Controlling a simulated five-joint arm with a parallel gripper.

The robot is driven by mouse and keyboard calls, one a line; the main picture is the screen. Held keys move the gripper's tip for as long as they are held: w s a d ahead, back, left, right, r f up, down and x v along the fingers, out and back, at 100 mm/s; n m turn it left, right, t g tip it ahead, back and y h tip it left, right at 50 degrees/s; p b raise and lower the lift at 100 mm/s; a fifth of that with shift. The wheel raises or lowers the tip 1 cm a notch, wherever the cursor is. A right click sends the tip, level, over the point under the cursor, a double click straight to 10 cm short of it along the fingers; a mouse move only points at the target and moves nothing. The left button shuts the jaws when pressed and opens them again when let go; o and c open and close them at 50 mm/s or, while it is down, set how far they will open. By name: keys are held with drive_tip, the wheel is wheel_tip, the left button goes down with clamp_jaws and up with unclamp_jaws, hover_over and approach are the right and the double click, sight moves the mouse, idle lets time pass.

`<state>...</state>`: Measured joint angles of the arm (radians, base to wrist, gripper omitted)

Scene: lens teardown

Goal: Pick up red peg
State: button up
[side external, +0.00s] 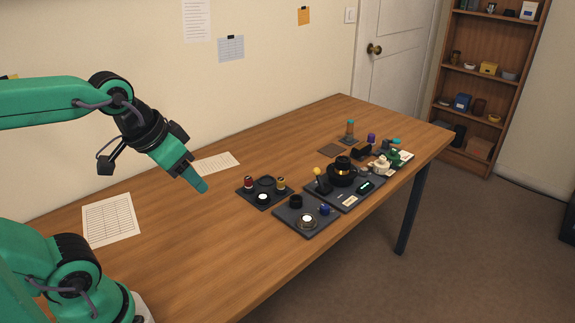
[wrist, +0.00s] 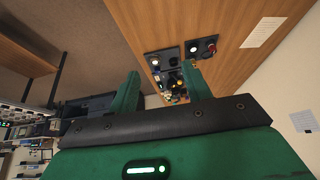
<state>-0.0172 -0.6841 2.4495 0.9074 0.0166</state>
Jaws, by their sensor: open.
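The red peg (side external: 248,183) stands at the left of a dark tray (side external: 262,204) on the wooden table. A small red thing in the wrist view (wrist: 211,47) looks like the same peg, close to the tray's end there. My gripper (side external: 201,187) hangs in the air to the left of the tray, pointing down and to the right, apart from the peg. In the wrist view my two green fingers (wrist: 164,84) are spread with nothing between them.
The tray also holds a yellow-topped part (side external: 281,184) and a white-topped part (side external: 263,197). A second dark tray (side external: 290,223) and several lens parts stand to the right. Paper sheets (side external: 110,219) lie at the left. The table's front left is clear.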

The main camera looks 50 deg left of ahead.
drive_tip(key=w+a+g, duration=0.2)
drive_tip(key=w+a, duration=0.1)
drive_tip(key=w, duration=0.5)
drive_tip(key=g, duration=0.3)
hover_over(248, 178)
drive_tip(key=f, duration=1.4)
drive_tip(key=shift+s+d+f, duration=0.1)
drive_tip(key=shift+s+d, duration=0.05)
drive_tip(key=shift+d, duration=0.05)
drive_tip(key=shift+a+f, duration=0.3)
drive_tip(key=shift+f, duration=1.4)
drive_tip(key=shift+f, duration=0.1)
drive_tip(key=shift+d+f, duration=0.1)
drive_tip(key=shift+f, duration=2.45)
